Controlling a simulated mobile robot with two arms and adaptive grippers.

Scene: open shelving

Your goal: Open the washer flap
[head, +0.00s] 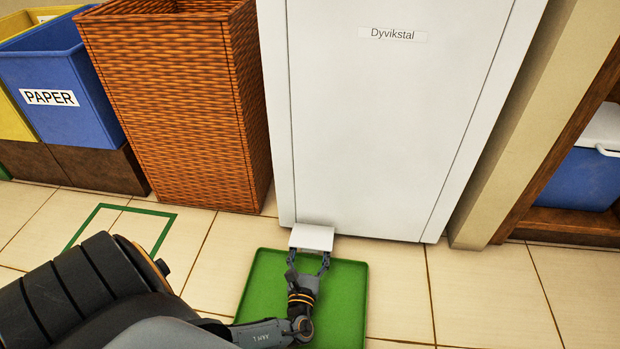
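The washer (390,120) is a tall white cabinet labelled "Dyvikstal" in the middle of the head view. At its foot, the washer flap (312,238) shows as a small white plate standing out from the front at the lower left corner. My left gripper (308,262) is right at the flap's near edge, with its two fingers spread apart. The fingertips are partly hidden by the flap, so I cannot tell whether they touch it. Nothing shows between the fingers. My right gripper is not in view.
A green tray (342,310) lies on the tiled floor below my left gripper. A tall wicker basket (175,100) stands left of the washer, with blue (55,75) and yellow bins beyond. A wooden shelf with a blue cooler (583,180) is at right. Floor at lower right is clear.

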